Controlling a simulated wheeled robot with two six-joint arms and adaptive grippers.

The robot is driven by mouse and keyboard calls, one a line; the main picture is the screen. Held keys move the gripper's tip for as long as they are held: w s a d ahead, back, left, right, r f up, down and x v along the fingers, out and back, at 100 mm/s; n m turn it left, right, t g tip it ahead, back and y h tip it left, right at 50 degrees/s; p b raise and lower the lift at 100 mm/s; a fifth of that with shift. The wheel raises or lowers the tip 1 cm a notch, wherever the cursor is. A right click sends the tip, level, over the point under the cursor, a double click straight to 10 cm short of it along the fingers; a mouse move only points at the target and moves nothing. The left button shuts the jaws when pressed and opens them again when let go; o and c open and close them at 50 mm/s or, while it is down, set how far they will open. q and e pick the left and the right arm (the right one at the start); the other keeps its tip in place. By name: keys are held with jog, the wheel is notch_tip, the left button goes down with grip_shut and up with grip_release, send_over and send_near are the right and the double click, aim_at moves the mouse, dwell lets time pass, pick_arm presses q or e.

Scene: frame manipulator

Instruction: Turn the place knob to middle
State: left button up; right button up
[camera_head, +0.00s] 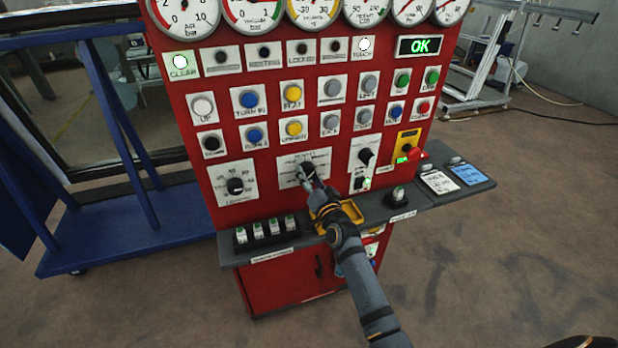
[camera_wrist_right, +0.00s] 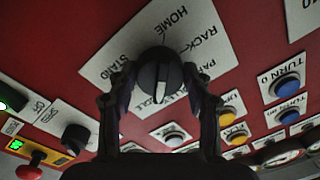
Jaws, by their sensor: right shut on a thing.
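The place knob (camera_head: 306,170) is a black round knob on a white label plate (camera_head: 288,180), low in the middle of the red panel. In the right wrist view the knob (camera_wrist_right: 158,76) sits between the two fingers of my right gripper (camera_wrist_right: 160,84), which is shut on it. Its white pointer line faces the bottom of that view, near a word ending in "DLE", partly hidden. HOME, RACK and STAND can be read around it. In the head view my right gripper (camera_head: 312,184) reaches the knob from below and partly covers it. My left gripper is not in view.
A red emergency button (camera_head: 415,154) is further right. A grey ledge (camera_head: 330,232) with switches juts out below. Coloured buttons and gauges fill the panel above.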

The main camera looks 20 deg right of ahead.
jog(key=shift+r, duration=0.1)
jog(key=o, duration=1.1)
jog(key=shift+o, duration=0.2)
jog(key=s, duration=1.2)
jog(key=shift+d+f, duration=0.25)
jog(key=shift+d, duration=0.2)
jog(key=shift+f, duration=0.1)
